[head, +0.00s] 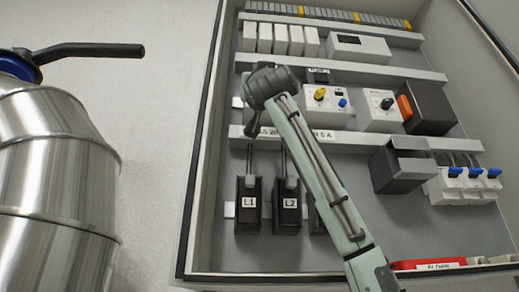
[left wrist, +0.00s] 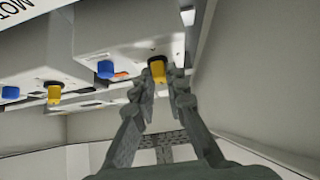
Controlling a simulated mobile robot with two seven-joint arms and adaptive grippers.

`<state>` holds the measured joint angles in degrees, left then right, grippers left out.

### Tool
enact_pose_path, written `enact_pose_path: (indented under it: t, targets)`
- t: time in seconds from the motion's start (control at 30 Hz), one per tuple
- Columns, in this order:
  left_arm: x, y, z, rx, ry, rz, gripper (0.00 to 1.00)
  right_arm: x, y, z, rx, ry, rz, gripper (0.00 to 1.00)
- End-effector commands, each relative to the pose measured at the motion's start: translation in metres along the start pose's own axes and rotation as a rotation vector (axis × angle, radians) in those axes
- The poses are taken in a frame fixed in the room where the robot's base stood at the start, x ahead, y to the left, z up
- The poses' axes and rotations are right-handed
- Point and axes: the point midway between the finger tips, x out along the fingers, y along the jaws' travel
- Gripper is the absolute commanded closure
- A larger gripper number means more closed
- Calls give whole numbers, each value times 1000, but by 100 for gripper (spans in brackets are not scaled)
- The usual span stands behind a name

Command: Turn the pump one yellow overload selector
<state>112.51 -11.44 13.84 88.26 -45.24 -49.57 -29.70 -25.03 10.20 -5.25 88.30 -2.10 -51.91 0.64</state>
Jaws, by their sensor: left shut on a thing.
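A yellow selector (left wrist: 157,70) on the underside of a white module sits between the fingertips of my left gripper (left wrist: 161,84) in the left wrist view. The fingers are shut on it. In the head view my left gripper (head: 253,122) is in front of the left end of the middle device row, and its dark body hides the held selector. A second yellow selector (head: 320,93) is on the white module just to the right, and it also shows in the left wrist view (left wrist: 54,93). Which pump each belongs to cannot be read. My right gripper is not in view.
Blue buttons, one beside the held selector (left wrist: 105,68), lie close by. A white module with a black knob (head: 387,103) and an orange-and-black device (head: 427,107) stand to the right. Black L1 (head: 249,215) and L2 (head: 287,217) blocks are below. A metal tank (head: 55,170) stands left of the cabinet.

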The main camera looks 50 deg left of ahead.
Motion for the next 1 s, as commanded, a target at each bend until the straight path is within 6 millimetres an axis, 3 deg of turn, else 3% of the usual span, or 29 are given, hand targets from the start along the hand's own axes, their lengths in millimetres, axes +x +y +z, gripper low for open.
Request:
enact_pose_path:
  t: [0.33,0.37,0.53,0.87,1.0]
  targets:
    - [0,0,0,0,0,1,100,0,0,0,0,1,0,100]
    - [0,0,0,0,0,1,84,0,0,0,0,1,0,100]
    - [0,0,0,0,0,1,63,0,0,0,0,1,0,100]
    - [-2,0,0,0,0,1,62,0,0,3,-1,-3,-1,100]
    - [-16,1,0,-1,1,1,62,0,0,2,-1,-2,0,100]
